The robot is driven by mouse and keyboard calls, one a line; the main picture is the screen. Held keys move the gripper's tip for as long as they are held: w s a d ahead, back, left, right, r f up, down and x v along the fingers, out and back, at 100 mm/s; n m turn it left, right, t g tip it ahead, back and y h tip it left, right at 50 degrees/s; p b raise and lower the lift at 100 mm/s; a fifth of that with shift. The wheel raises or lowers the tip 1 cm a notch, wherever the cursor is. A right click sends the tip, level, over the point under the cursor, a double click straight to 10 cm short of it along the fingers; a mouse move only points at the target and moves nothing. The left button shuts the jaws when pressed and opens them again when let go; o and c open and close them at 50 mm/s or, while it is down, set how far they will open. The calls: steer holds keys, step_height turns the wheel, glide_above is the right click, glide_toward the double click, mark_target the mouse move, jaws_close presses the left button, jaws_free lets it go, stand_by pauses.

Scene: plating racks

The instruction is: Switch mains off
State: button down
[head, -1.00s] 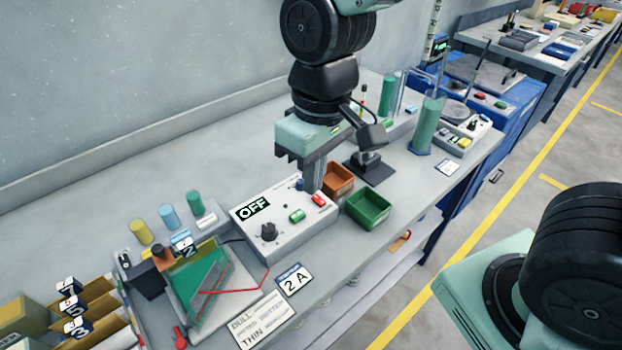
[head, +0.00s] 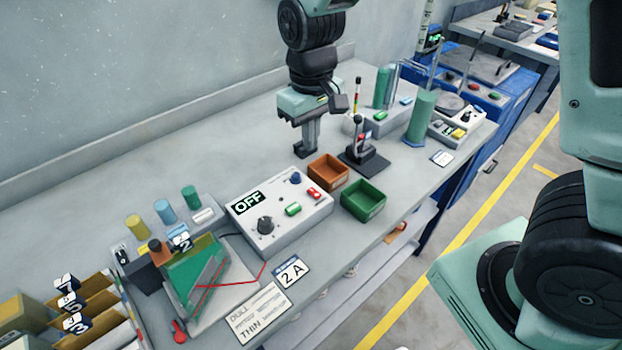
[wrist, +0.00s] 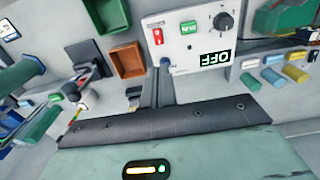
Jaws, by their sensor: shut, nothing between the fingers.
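A pale grey control box (head: 285,213) stands on the bench with a black display reading OFF (head: 248,202). It carries a black knob (head: 265,225), a green button (head: 293,209), a red switch (head: 314,193) and a blue knob (head: 295,178). In the wrist view the red switch (wrist: 157,35), the green button (wrist: 189,28) and the inverted OFF display (wrist: 215,58) are clear. My gripper (head: 309,153) is shut and empty, pointing down behind the box on its wall side, apart from the switch. In the wrist view its fingers (wrist: 164,75) reach toward the blue knob's edge of the box.
An orange bin (head: 328,172) and a green bin (head: 363,200) sit right of the box. A black stand with an upright lever (head: 361,150) is behind them. A rack with a green panel (head: 193,280) is at the left. Bare bench lies toward the wall.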

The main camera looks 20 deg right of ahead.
mark_target(316, 195)
step_height(316, 195, down, 12)
steer(key=p, duration=0.2)
steer(key=shift+f+p, duration=0.2)
steer(key=shift+p, duration=0.1)
steer(key=shift+f+g+p, duration=0.1)
steer(key=shift+g+p, duration=0.2)
steer(key=shift+f, duration=0.15)
steer(key=shift+s, duration=0.1)
steer(key=shift+s+d, duration=0.25)
steer(key=shift+s, duration=0.5)
